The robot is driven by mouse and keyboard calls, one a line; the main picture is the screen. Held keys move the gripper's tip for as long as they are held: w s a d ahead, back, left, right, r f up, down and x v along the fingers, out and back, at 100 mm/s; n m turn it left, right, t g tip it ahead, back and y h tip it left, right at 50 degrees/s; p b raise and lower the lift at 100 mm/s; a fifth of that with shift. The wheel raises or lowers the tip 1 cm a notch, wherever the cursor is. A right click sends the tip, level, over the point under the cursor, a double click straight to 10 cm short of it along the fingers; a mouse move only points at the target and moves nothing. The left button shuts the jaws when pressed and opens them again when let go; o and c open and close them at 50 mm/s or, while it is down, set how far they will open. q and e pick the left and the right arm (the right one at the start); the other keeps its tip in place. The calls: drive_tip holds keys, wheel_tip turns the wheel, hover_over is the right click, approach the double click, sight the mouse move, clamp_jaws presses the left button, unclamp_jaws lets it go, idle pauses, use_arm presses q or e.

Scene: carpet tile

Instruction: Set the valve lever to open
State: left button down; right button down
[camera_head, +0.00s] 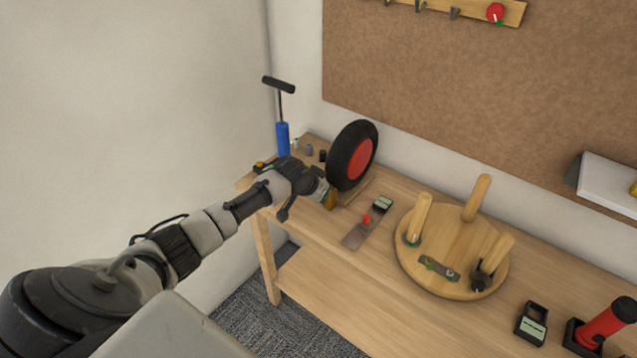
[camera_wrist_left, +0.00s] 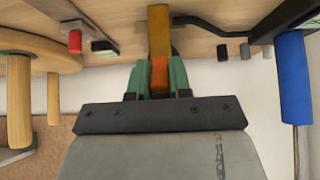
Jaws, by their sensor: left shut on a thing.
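My left gripper (camera_head: 325,194) is at the far left end of the workbench, in front of the black wheel with a red hub. In the left wrist view its green fingers (camera_wrist_left: 158,80) are shut on an orange-yellow bar (camera_wrist_left: 158,30). The bar's tan-yellow side also shows in the head view (camera_head: 331,200). I cannot tell whether this bar is the valve lever. A small red piece (camera_head: 367,218) stands on a flat plate (camera_head: 355,236) to the right of the gripper; it also shows in the left wrist view (camera_wrist_left: 75,41). My right gripper is not in view.
The wheel (camera_head: 344,160) stands close behind the gripper. A blue pump (camera_head: 282,139) stands at the back left. A round wooden stool top with upright legs (camera_head: 449,236) lies to the right. A small dark meter (camera_head: 532,323) and a red-black tool (camera_head: 608,320) are at lower right.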

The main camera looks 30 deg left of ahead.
use_arm(q)
drive_tip(key=shift+w+r+g+p, duration=0.3)
drive_tip(key=shift+g+p, duration=0.35)
drive_tip(key=shift+g, duration=0.15)
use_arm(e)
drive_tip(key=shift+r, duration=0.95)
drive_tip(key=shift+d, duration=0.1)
use_arm(q)
drive_tip(key=c, duration=1)
unclamp_jaws()
drive_tip(key=shift+f, duration=0.1)
drive_tip(key=shift+c, duration=0.2)
drive_tip(key=b+v, duration=0.1)
drive_tip(key=v, duration=0.9)
drive_tip(key=shift+r, duration=0.45)
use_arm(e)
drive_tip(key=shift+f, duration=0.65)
use_arm(q)
drive_tip(key=shift+s, duration=0.1)
